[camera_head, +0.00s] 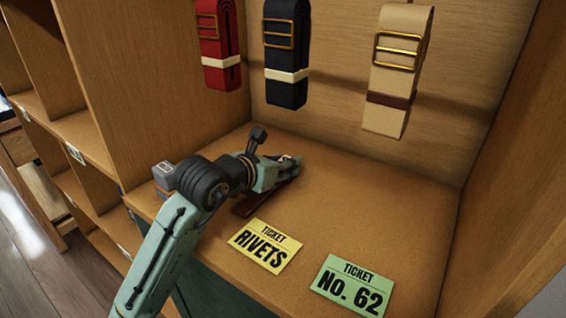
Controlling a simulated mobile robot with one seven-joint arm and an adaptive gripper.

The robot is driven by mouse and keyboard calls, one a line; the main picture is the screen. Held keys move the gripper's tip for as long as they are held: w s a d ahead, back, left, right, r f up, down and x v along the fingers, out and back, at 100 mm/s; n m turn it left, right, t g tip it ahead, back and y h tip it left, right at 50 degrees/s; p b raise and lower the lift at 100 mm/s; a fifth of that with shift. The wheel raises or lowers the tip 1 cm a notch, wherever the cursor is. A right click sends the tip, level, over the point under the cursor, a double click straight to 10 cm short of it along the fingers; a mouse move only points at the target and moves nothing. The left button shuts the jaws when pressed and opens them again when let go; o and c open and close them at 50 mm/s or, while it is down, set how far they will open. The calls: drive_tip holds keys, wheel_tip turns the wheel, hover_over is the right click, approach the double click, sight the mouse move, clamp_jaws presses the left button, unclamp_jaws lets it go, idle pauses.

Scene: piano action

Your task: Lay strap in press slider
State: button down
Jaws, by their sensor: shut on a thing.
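My gripper (283,168) reaches in from the left, low over the tan bench top. Its fingers are shut on what looks like a dark brown strap (243,208). The brown piece shows as a flat strip below and in front of the gripper; the rest is hidden by my gripper and wrist. The exact grip on it is too small to make out. I cannot pick out a press slider in this view.
A yellow "RIVETS" ticket (264,245) and a green "NO. 62" ticket (352,286) lie on the bench top (400,215). Red (221,45), navy (286,55) and tan (396,70) straps hang at the back. Wooden walls close both sides; the bench's right part is clear.

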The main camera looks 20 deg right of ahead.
drive_tip(key=shift+f, duration=0.15)
drive_tip(key=c, duration=1.1)
unclamp_jaws()
drive_tip(key=shift+r, duration=0.3)
wheel_tip(320, 180, up, 4)
drive_tip(key=b, duration=0.3)
hover_over(252, 201)
drive_tip(key=shift+r, duration=0.2)
